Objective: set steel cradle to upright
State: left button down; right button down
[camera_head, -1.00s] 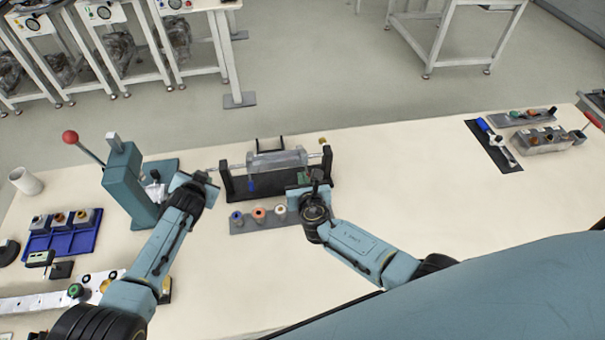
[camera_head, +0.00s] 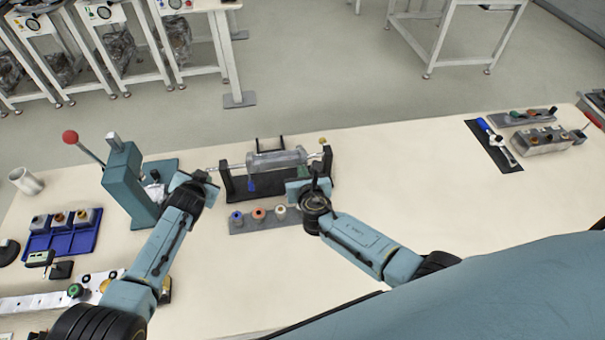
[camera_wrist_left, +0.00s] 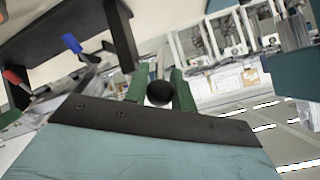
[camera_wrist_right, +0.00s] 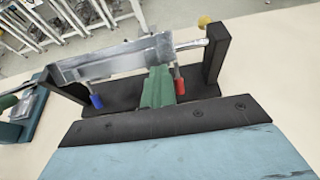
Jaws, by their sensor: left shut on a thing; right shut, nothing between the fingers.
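The steel cradle (camera_head: 275,160) is a long grey trough on a shaft between two black uprights of a dark stand (camera_head: 228,185). It also shows in the right wrist view (camera_wrist_right: 115,62); I cannot tell its exact tilt. A blue-tipped pin (camera_wrist_right: 97,101) and a red-tipped pin (camera_wrist_right: 180,87) sit below it. My left gripper (camera_head: 208,179) is at the shaft's left end, its green fingers shut on a round black knob (camera_wrist_left: 160,93). My right gripper (camera_wrist_right: 157,82) is shut and empty, in front of the cradle's right half, close to it; contact is unclear.
A grey strip with several spools (camera_head: 259,214) lies in front of the stand. A teal lever press (camera_head: 130,180) stands left of my left gripper, near a blue tray (camera_head: 65,240). Tools on a dark mat (camera_head: 494,146) lie far right. The table right of the stand is clear.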

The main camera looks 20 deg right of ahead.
pick_arm(q)
jog(key=c, duration=1.3)
grip_release()
jog(key=shift+f, duration=0.1)
pick_arm(e)
jog(key=shift+w+r, duration=0.5)
jog(key=shift+r, duration=0.2)
pick_arm(q)
jog(key=shift+o, duration=0.6)
pick_arm(e)
jog(key=shift+s+f, duration=0.15)
jog(key=shift+f, duration=0.05)
pick_arm(q)
jog(key=shift+s, duration=0.1)
